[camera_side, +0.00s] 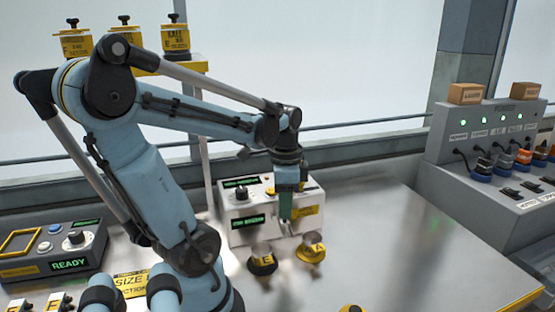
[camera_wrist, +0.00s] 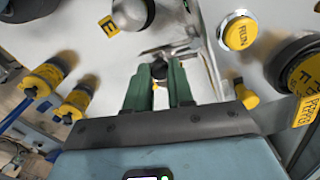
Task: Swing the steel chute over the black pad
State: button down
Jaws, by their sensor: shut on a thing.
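My gripper (camera_side: 287,212) reaches down in front of the white seeder box, with its green fingers pointing at the tabletop. In the wrist view my gripper (camera_wrist: 160,72) has its two green fingers closed around a small dark knob. The steel chute (camera_wrist: 172,49) shows as a shiny metal piece just beyond the fingertips, at the knob. In the side view only a small bright piece of the chute (camera_side: 287,229) shows below the fingers.
The white seeder box (camera_side: 240,205) stands behind the gripper. A READY console (camera_side: 65,250) is at left. The steel tabletop (camera_side: 400,250) is clear to the right.

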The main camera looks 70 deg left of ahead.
aim_at(270, 202)
jog(key=shift+s+a+m, duration=0.2)
jog(key=shift+s+m, duration=0.35)
jog(key=shift+m, duration=0.8)
jog(key=shift+s+a+m, duration=0.2)
jog(key=shift+s+m, duration=0.3)
jog(key=shift+m, duration=0.8)
jog(key=shift+s+a+m, duration=0.2)
jog(key=shift+s+m, duration=0.35)
jog(key=shift+m, duration=0.8)
jog(key=shift+a, duration=0.1)
jog(key=c, duration=1)
grip_release()
jog(key=shift+r, duration=0.1)
notch_tip(270, 202, up, 12)
jog(key=shift+f, duration=0.1)
